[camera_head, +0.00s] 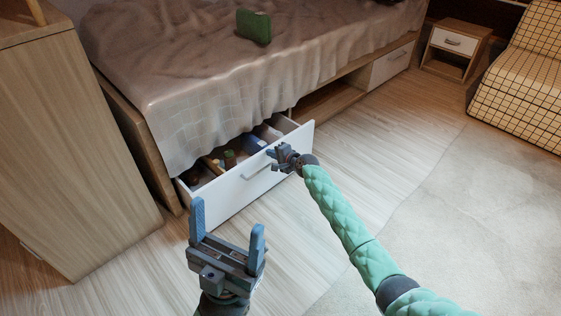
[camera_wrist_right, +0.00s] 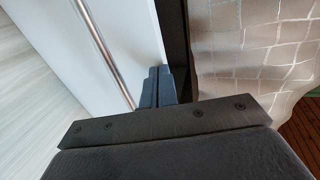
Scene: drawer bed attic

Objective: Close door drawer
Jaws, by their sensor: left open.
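The white drawer (camera_head: 226,198) under the bed stands pulled out, with its silver handle (camera_head: 254,174) on the front panel. Several small items lie inside it. My right gripper (camera_head: 272,154) is at the upper edge of the drawer front, right of the handle. In the right wrist view its two fingers (camera_wrist_right: 158,84) are close together beside the white drawer front (camera_wrist_right: 125,35), with the handle bar (camera_wrist_right: 104,45) to their left. I cannot tell whether they touch the panel. My left gripper (camera_head: 228,226) is open and empty, in front of the drawer.
A wooden cabinet (camera_head: 75,150) stands close on the left. The bed (camera_head: 200,80) has a cover hanging over the drawer and a green box (camera_head: 253,26) on top. A second bed drawer (camera_head: 390,65) is closed. A nightstand (camera_head: 455,42) and checked armchair (camera_head: 520,75) stand at right. Floor is clear.

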